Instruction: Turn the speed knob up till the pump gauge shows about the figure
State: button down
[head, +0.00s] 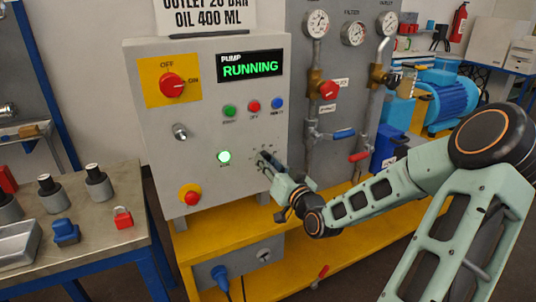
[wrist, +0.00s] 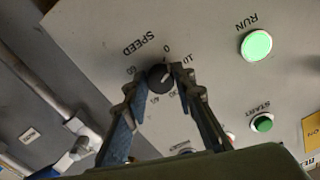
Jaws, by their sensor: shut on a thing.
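The speed knob (wrist: 158,80) is small, round and black with a white pointer line, on the grey panel under upside-down SPEED lettering in the wrist view. Its pointer leans up and right, roughly toward the 0 and 10 marks. My gripper (wrist: 157,75) has one finger on each side of the knob and is shut on it. In the head view my gripper (head: 265,158) is at the panel's right side and hides the knob. Gauges stand on the back board: left (head: 317,23), middle (head: 353,33) and right (head: 388,23). Their needles are too small to read.
The display (head: 249,67) reads PUMP RUNNING and the green run lamp (head: 224,156) is lit. A red emergency button (head: 190,195) and a selector switch (head: 172,85) are on the same panel. Valves and pipes (head: 328,90) stand close to the right.

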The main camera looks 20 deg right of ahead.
jog(key=shift+m, duration=0.5)
jog(key=c, duration=1.6)
grip_release()
jog(key=shift+s, duration=0.1)
jog(key=s, duration=0.7)
jog(key=shift+s, duration=0.2)
jog(key=shift+d, duration=0.1)
